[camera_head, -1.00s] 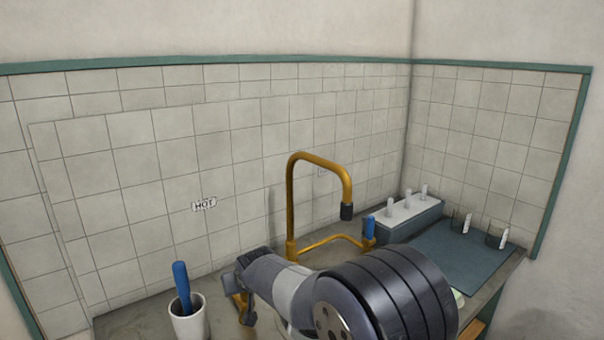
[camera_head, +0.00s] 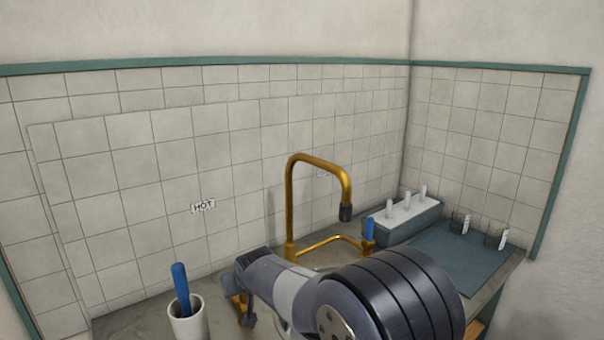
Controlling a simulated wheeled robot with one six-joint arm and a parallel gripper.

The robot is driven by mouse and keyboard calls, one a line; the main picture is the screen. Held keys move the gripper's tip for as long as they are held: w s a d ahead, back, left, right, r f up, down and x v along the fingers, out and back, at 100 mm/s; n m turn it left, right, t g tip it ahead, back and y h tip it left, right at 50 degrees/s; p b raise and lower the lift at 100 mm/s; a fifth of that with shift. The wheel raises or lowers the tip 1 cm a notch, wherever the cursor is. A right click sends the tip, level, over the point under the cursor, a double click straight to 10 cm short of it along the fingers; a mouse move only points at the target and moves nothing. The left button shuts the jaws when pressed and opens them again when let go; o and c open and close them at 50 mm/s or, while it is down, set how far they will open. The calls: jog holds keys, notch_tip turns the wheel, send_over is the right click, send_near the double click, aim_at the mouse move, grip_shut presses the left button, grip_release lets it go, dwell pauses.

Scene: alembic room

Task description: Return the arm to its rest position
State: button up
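My arm (camera_head: 395,300) crosses the lower middle of the view, with its large dark ringed joint nearest the camera. Its grey forward part reaches left, in front of the brass faucet's base. A small dark piece at its far left end seems to be part of my gripper (camera_head: 248,319), pointing down beside a brass fitting (camera_head: 236,302). Most of the gripper is hidden by the arm. I cannot see the gap between its fingers or whether it holds anything.
The tall brass faucet (camera_head: 290,210) rises behind my arm. A white cup (camera_head: 188,322) holding a blue-handled tool (camera_head: 181,286) stands at lower left. At right are a grey rack (camera_head: 408,220) with white pegs and a dark mat (camera_head: 462,262) with small glasses. Tiled walls close the back and right.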

jog(key=v, duration=0.8)
jog(key=x, duration=1.1)
jog(key=shift+s+d+f+b, duration=0.1)
jog(key=shift+f+b, duration=0.2)
jog(key=shift+b, duration=0.25)
jog(key=shift+s+d+r+t+y+b, duration=0.2)
jog(key=shift+t+y+b, duration=0.25)
jog(key=shift+b, duration=0.4)
jog(key=t+b, duration=0.1)
jog(key=b, duration=0.2)
jog(key=s+t+y+b, duration=0.1)
jog(key=b, duration=0.3)
jog(key=shift+d+t+y, duration=0.25)
jog(key=shift+d, duration=0.1)
jog(key=t+b, duration=0.1)
jog(key=b, duration=0.3)
jog(key=s+t+y+b, duration=0.1)
jog(key=b, duration=0.3)
jog(key=d+m+t+y+b, duration=0.1)
jog(key=t+b, duration=0.1)
jog(key=b, duration=0.2)
jog(key=shift+s+d+f+b, duration=0.1)
jog(key=shift+s+f+b, duration=0.25)
jog(key=shift+s+f, duration=0.05)
jog(key=shift+y, duration=0.3)
jog(key=shift+r+v, duration=0.2)
jog(key=shift+v, duration=2.55)
